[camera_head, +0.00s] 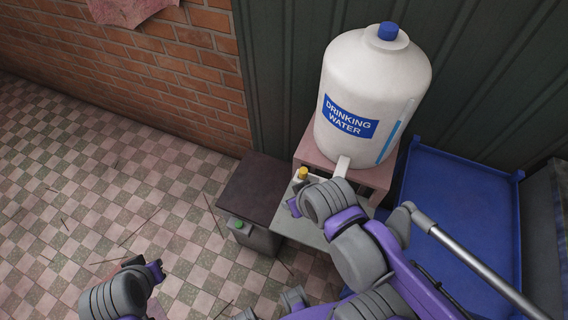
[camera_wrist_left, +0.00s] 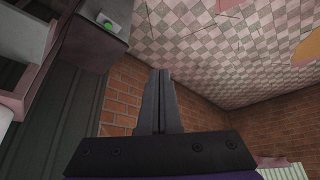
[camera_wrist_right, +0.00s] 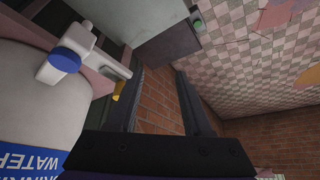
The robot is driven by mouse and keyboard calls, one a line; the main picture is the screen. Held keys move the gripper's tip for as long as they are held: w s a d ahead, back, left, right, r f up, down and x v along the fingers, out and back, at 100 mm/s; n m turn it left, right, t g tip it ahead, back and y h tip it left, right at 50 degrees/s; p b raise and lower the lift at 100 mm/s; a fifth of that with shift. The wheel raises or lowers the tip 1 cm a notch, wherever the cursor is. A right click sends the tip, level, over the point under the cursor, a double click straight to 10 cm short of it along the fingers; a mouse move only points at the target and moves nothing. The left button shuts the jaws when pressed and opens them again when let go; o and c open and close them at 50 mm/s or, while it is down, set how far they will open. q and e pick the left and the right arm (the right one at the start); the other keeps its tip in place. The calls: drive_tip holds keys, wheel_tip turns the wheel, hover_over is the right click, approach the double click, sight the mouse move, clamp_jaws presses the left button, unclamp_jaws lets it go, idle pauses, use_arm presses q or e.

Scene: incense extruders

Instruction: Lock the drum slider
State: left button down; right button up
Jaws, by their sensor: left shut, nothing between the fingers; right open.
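The white water drum (camera_head: 370,95), labelled "DRINKING WATER", stands upright with a blue cap. A white spout (camera_head: 342,166) comes out low on its front. In the right wrist view a white tap with a blue knob (camera_wrist_right: 65,60) shows at the upper left, with a small yellow part (camera_wrist_right: 118,90) near its end. I cannot tell which part is the slider. My right gripper (camera_wrist_right: 160,72) is open and empty, to the right of the tap, apart from it; my arm hides much of it in the head view. My left gripper (camera_wrist_left: 160,73) is shut and empty, away from the drum.
The drum rests on a pinkish stand (camera_head: 376,176). A yellow-topped item (camera_head: 302,174) is near the spout. A dark-topped grey box with a green button (camera_head: 238,225) stands left of it. A blue tray (camera_head: 460,225) is at the right. The checkered floor at left is mostly clear.

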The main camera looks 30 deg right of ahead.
use_arm(q)
drive_tip(key=shift+s, duration=0.1)
use_arm(e)
drive_tip(key=shift+s, duration=0.1)
drive_tip(key=shift+o, duration=1.1)
drive_tip(key=o, duration=0.5)
drive_tip(key=shift+f, duration=0.35)
drive_tip(key=shift+o, duration=0.4)
drive_tip(key=shift+s+f+b, duration=0.2)
drive_tip(key=shift+f+b, duration=0.35)
drive_tip(key=shift+b, duration=0.2)
use_arm(q)
drive_tip(key=w+d+r+m+g+h, duration=0.1)
drive_tip(key=w+d+r+m+h, duration=0.1)
drive_tip(key=d, duration=0.7)
drive_tip(key=w+d+r+m+g+h, duration=0.2)
drive_tip(key=w+d, duration=0.3)
drive_tip(key=d, duration=0.5)
drive_tip(key=w+d+r+m+g+h+b, duration=0.1)
drive_tip(key=w+d+r+m+g+h, duration=0.1)
drive_tip(key=d, duration=0.7)
drive_tip(key=w+r+m+h, duration=0.1)
drive_tip(key=w+m, duration=0.1)
drive_tip(key=shift+d+r+m, duration=0.3)
drive_tip(key=shift+d+r, duration=0.05)
drive_tip(key=shift+d, duration=0.05)
use_arm(e)
drive_tip(key=shift+s+f, duration=0.15)
drive_tip(key=shift+f, duration=0.6)
